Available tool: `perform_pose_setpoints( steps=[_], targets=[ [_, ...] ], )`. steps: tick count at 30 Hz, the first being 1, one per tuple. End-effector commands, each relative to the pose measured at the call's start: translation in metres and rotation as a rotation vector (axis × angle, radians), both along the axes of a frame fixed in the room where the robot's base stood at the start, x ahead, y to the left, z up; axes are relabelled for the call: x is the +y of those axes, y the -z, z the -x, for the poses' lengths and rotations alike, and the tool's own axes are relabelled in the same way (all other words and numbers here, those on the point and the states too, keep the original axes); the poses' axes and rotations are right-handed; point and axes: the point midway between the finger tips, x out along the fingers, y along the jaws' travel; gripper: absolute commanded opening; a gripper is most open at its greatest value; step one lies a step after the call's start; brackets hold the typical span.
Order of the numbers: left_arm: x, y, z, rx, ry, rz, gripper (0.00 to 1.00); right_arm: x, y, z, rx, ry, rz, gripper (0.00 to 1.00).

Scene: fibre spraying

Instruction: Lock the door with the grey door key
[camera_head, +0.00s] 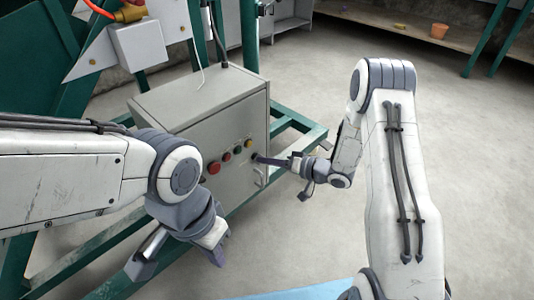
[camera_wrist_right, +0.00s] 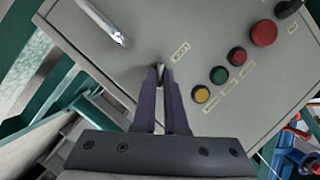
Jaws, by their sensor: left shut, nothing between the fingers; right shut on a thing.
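The grey cabinet (camera_head: 195,100) stands at the middle left, its front panel shut. A metal handle (camera_wrist_right: 103,22) sits on that panel, also visible in the head view (camera_head: 260,178). My right gripper (camera_head: 258,157) is at the panel, beside the buttons. In the right wrist view its fingers (camera_wrist_right: 161,78) are shut on the small grey key (camera_wrist_right: 160,69), which is mostly hidden between the fingertips. The key's tip meets the panel; how deep it sits in the lock I cannot tell. My left gripper (camera_head: 217,256) is shut and empty, low in front of the cabinet.
Yellow (camera_wrist_right: 201,94), green (camera_wrist_right: 220,75) and red (camera_wrist_right: 263,32) buttons lie close beside the right fingers. Green frame beams (camera_head: 292,117) surround the cabinet. The floor (camera_head: 300,240) to the right is mostly clear. An orange pot (camera_head: 439,31) stands on a far shelf.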

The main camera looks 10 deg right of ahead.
Motion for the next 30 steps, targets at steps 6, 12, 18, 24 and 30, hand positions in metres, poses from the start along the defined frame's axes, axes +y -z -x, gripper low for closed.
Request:
perform_pose_setpoints(
  steps=[6,12,18,24,30],
  targets=[
    [0.0,-0.032,0.0,0.0,0.0,0.0,0.0,0.002,-0.006,0.002,-0.117,-0.003,0.165,0.0],
    [0.0,-0.046,0.0,0.0,0.0,0.0,0.0,0.003,-0.005,0.003,-0.231,-0.002,0.315,0.0],
    [0.0,-0.055,0.0,0.0,0.0,0.0,0.0,0.004,-0.004,0.004,-0.34,-0.003,0.46,0.0],
    [0.0,-0.059,0.0,0.0,0.0,0.0,0.0,0.005,-0.003,0.004,-0.43,-0.002,0.58,0.0],
    [0.0,-0.06,0.0,0.0,0.0,0.0,0.0,0.005,-0.003,0.004,-0.496,-0.001,0.665,0.0]
  ],
)
